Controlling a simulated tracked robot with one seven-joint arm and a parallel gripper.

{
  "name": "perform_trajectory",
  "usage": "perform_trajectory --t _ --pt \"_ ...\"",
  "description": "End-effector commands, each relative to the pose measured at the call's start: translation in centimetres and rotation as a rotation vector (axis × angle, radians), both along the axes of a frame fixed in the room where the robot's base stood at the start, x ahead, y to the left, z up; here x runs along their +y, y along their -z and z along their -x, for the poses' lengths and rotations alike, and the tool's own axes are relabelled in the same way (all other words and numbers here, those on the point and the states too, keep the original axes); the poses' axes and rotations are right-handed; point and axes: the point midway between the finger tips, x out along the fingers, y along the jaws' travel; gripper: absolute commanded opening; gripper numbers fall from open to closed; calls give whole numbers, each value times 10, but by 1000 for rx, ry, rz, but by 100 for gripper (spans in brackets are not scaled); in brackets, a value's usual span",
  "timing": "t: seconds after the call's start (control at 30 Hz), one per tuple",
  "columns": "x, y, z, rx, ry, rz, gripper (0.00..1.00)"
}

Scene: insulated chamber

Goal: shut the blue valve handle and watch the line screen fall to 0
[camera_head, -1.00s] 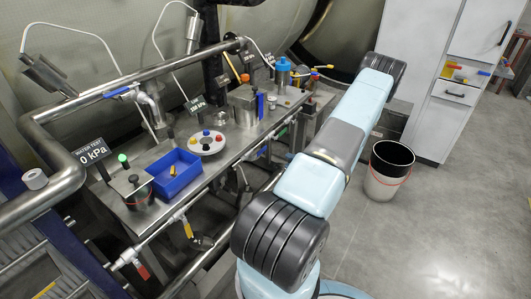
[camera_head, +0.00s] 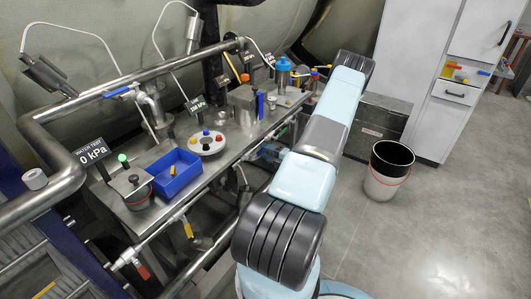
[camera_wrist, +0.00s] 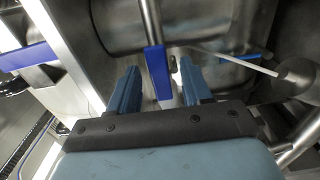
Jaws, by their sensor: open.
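In the wrist view my gripper (camera_wrist: 160,82) is open, with one blue finger on each side of a flat blue valve handle (camera_wrist: 157,70). The handle stands in the gap in front of a metal pipe; I cannot tell if a finger touches it. A small dark screen (camera_head: 195,104) on the bench seems to read 100 kPa. The WATER TEST screen (camera_head: 90,150) at the left reads 0 kPa.
Another blue handle (camera_head: 122,91) sits on the upper rail. A blue tray (camera_head: 176,180) and a white disc with coloured knobs (camera_head: 207,143) stand on the bench. A red-handled valve (camera_head: 141,269) and a white bucket (camera_head: 388,172) are nearby. The floor at right is clear.

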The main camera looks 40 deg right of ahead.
Motion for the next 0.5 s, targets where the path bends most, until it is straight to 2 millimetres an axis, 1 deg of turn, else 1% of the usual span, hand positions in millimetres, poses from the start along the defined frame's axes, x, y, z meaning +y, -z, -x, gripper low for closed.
perform_trajectory --t 0.13,0.4,0.43,0.5 --pt "2 0 -7 0 0 0 49" --pt "2 0 -8 0 0 0 49" --pt "2 0 -8 0 0 0 48" --pt "2 0 -8 0 0 0 41"
